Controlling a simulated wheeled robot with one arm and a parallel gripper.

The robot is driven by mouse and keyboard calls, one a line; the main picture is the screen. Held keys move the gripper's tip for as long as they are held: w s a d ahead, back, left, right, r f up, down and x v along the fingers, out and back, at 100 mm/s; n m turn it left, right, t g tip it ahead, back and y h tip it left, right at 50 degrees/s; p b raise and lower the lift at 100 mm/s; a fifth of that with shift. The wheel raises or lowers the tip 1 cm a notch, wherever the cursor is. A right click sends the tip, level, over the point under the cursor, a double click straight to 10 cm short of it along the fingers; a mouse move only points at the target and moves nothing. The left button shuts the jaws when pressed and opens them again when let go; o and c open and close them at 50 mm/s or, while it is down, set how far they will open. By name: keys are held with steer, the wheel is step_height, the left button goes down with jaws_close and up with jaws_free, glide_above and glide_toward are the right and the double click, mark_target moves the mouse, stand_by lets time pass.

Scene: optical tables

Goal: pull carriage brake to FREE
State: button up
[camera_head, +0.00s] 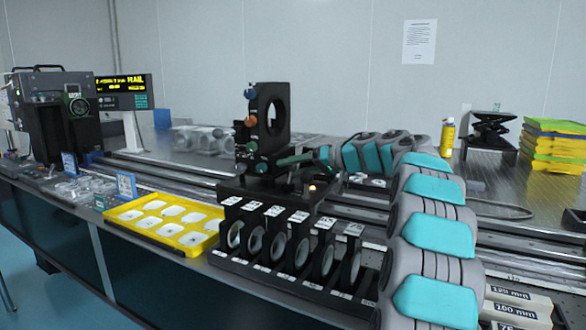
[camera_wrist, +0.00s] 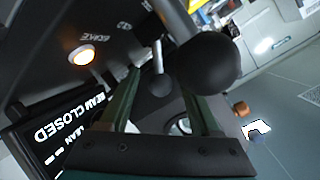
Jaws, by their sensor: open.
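The carriage (camera_head: 270,188) sits on the rail, carrying a black upright mount with a round opening. Its lit brake lamp (camera_head: 312,188) glows amber; in the wrist view the lamp (camera_wrist: 82,54) is beside the word BRAKE. My gripper (camera_head: 287,161) is at the carriage from the right. In the wrist view my open gripper (camera_wrist: 160,84) has its two green fingers apart. A thin metal lever with a small dark ball (camera_wrist: 160,60) shows between them. A large black ball knob (camera_wrist: 205,60) on a grey rod is closer to the camera. I cannot tell whether either touches a finger.
A black rack (camera_head: 290,280) of round optics stands in front of the carriage. A yellow tray (camera_head: 118,213) lies to its left. A black lab jack (camera_head: 490,130) and stacked yellow trays (camera_head: 552,145) stand back right. A screen reading BEAM CLOSED (camera_wrist: 70,125) shows in the wrist view.

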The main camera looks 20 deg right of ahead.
mark_target(275, 169)
jaws_close()
stand_by(0.3)
steer(key=shift+s, duration=0.1)
steer(key=shift+s+a+r+n+t+h, duration=0.15)
steer(key=shift+s+a+n+t+h, duration=0.1)
steer(key=shift+n, duration=0.3)
steer(key=shift+s+a+r+n+t+h, duration=0.15)
steer(key=shift+a+n+h, duration=0.1)
steer(key=shift+n, duration=0.3)
steer(key=shift+s+a+n+t+h, duration=0.3)
steer(key=shift+a+n, duration=0.15)
steer(key=shift+n, duration=0.4)
steer(key=shift+s+a+n+t+h, duration=0.2)
steer(key=shift+s+a+n+t, duration=0.15)
steer(key=shift+n, duration=0.5)
steer(key=shift+a, duration=0.1)
